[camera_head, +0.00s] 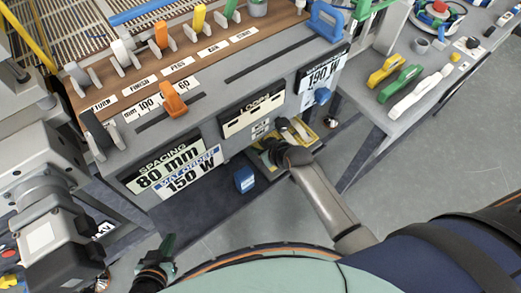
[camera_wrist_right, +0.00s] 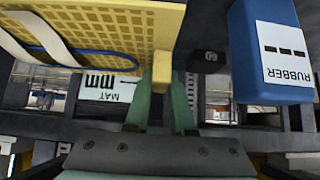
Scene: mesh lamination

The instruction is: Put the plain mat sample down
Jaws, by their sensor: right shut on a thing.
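The yellow mat sample (camera_wrist_right: 125,28) has a dotted, mesh-like face and fills the upper left of the right wrist view. Whether the mat touches the shelf is hidden. My left gripper (camera_head: 167,250) is low at the left, away from the mat; its opening is unclear.
A blue block labelled RUBBER (camera_wrist_right: 275,75) stands right of the mat, with a small dark block marked 60 (camera_wrist_right: 208,60) between. The blue block also shows on the shelf in the head view (camera_head: 244,179). The machine's front panel (camera_head: 205,120) overhangs the shelf.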

